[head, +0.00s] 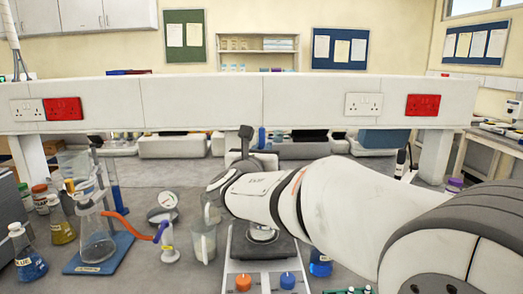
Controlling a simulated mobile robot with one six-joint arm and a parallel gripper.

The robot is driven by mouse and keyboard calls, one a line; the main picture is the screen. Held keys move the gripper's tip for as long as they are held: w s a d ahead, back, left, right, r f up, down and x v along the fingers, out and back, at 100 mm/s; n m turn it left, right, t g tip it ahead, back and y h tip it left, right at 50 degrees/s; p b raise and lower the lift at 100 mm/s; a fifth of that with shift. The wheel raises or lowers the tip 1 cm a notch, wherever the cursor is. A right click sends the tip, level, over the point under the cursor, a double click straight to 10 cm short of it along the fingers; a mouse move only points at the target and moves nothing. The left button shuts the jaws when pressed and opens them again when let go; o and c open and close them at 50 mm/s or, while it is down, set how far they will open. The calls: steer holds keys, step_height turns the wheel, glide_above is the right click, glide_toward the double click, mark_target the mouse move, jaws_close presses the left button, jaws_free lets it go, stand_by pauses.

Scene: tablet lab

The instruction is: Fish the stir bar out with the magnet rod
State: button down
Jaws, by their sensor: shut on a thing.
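My arm reaches in from the lower right, and its far end hides part of the bench. The jaws of my gripper, and whatever is between them, do not show. A clear beaker (203,244) stands left of the plate. I cannot make out the magnet rod or the stir bar.
Blue (28,258) and yellow (61,228) flasks stand farther left. A blue bottle (320,263) stands right of the plate.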

mark_target(262, 129)
steer(key=shift+r, duration=0.2)
steer(key=shift+r+p, duration=1.8)
steer(key=shift+r, duration=0.55)
steer(key=shift+r+p, duration=2.65)
steer(key=shift+r, duration=1)
steer(key=shift+s+f, duration=0.1)
steer(key=shift+s, duration=0.05)
